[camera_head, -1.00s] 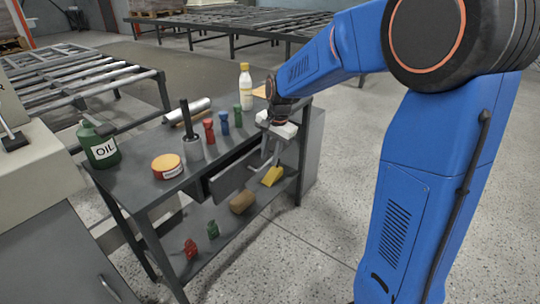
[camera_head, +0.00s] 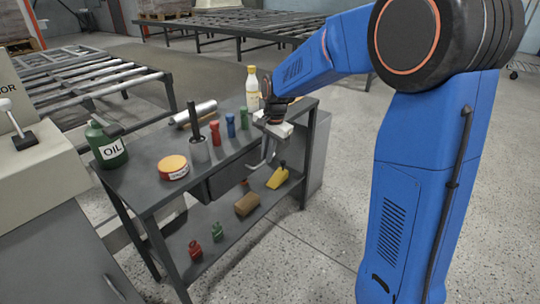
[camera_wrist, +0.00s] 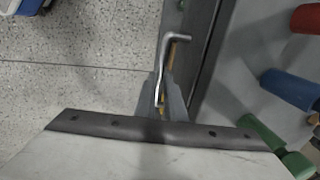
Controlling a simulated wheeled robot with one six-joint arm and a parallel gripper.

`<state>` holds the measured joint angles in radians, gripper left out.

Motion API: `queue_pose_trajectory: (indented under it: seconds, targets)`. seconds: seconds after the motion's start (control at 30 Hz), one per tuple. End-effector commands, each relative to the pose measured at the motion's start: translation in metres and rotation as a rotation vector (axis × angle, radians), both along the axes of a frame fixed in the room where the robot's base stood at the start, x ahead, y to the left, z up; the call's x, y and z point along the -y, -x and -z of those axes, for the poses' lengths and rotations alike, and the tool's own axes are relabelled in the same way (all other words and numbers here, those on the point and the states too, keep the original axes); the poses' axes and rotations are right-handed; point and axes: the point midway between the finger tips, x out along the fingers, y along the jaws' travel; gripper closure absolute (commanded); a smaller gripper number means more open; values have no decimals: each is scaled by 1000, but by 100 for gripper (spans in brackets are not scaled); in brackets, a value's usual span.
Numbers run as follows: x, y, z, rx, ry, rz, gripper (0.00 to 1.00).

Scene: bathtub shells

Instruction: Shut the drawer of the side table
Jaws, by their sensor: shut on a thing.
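The dark grey side table (camera_head: 142,190) stands in front of me. Its drawer (camera_head: 226,180) sits under the tabletop, with its front close to flush with the frame; a small remaining gap is hard to rule out. My gripper (camera_head: 262,163) points down in front of the drawer's right part. In the wrist view my gripper (camera_wrist: 165,98) has its fingers shut around the silver bar handle (camera_wrist: 163,62). The drawer front (camera_wrist: 200,65) runs just right of the fingers. The drawer's inside is hidden.
On the tabletop stand a green oil can (camera_head: 106,146), a round orange tin (camera_head: 173,167), a white bottle (camera_head: 252,88) and several coloured small items. The lower shelf holds a brown block (camera_head: 247,204) and a yellow item (camera_head: 278,177). Open floor lies in front.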

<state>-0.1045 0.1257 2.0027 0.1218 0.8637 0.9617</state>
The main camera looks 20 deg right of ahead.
Motion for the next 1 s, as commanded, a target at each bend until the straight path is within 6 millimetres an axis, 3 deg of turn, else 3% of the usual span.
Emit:
queue_pose_trajectory:
  seconds: [0.13,0.2,0.23,0.63,1.0]
  targets:
    - [-2,-4,-2,10,-3,1,100]
    - [-2,-4,-2,11,-3,1,76]
    - [-2,-4,-2,10,-3,1,72]
    - [0,-2,-11,10,-2,1,72]
    - [7,8,-78,11,-4,2,72]
